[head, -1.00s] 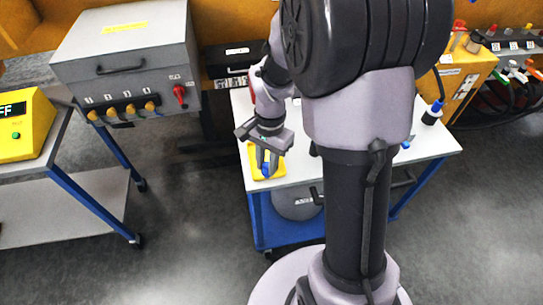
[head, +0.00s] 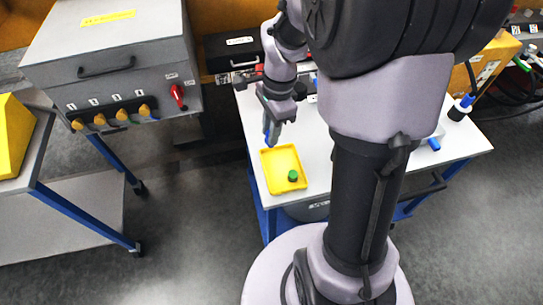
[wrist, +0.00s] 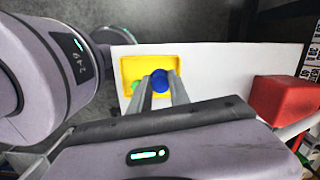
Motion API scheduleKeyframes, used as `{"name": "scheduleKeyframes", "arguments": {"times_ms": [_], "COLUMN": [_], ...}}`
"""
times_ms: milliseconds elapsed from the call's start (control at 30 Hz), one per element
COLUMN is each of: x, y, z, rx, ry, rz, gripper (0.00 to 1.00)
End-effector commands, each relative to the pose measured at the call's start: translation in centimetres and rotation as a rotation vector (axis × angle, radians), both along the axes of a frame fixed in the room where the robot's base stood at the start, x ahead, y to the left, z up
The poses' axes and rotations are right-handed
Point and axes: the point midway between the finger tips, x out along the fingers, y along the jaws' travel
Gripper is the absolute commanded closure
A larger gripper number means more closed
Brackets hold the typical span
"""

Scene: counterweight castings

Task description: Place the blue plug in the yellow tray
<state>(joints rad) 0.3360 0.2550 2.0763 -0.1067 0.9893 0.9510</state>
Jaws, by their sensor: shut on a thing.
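The blue plug (head: 267,131) is held between the fingers of my gripper (head: 270,141), which is shut on it. The plug also shows between the fingertips in the wrist view (wrist: 160,81). The yellow tray (head: 271,180) lies on the white table top. A green plug (head: 293,176) sits in it at the near right. In the head view my gripper and the blue plug appear just beyond the tray's far left edge. In the wrist view the plug overlaps the tray (wrist: 127,66); its height above the tray is unclear.
A grey box (head: 110,60) with yellow knobs and a red switch stands to the left. A red block (wrist: 287,98) is on the right in the wrist view. A blue item (head: 434,144) lies at the table's right. White table surface is clear around the tray.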

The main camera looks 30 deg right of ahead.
Motion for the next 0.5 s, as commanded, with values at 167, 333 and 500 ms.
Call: {"name": "scheduleKeyframes", "arguments": {"times_ms": [167,333,500], "x": [0.0,0.0,0.0], "y": [0.0,0.0,0.0], "z": [-3.8,-6.2,-8.6], "rx": [0.0,0.0,-0.001], "ry": [0.001,0.001,0.0], "rz": [0.001,0.002,0.002], "gripper": [1.0,1.0,1.0]}}
